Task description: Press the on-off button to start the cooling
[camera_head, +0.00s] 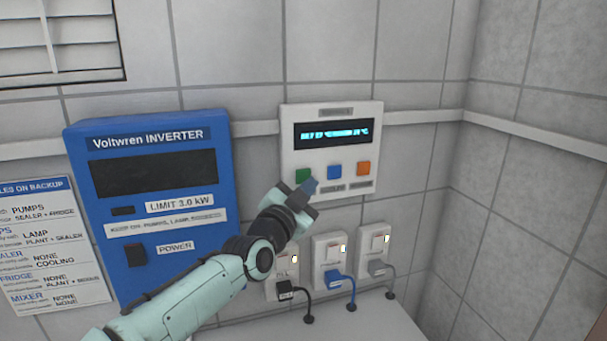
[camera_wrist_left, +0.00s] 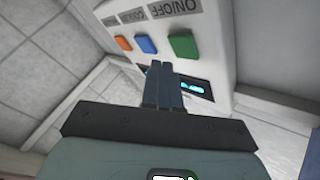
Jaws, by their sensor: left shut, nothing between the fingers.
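A white control panel (camera_head: 287,140) with a lit display (camera_head: 334,134) hangs on the tiled wall. Below the display are a green button (camera_head: 302,175), a blue button (camera_head: 334,171) and an orange button (camera_head: 363,168). In the left wrist view the panel appears upside down, and the green button (camera_wrist_left: 183,46) sits beside the label ON/OFF (camera_wrist_left: 176,8). My left gripper (camera_head: 312,186) is shut and empty in front of the panel, close to the green button. In the left wrist view its fingertips (camera_wrist_left: 163,66) show between the green and blue buttons, over the display edge. I cannot tell whether they touch the panel.
A blue Voltwren inverter (camera_head: 220,175) is mounted to the left, with a printed list (camera_head: 45,240) beside it. Several sockets (camera_head: 328,250) with plugs and cables sit below the panel, above a pale surface (camera_head: 370,322). A wall corner is at the right.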

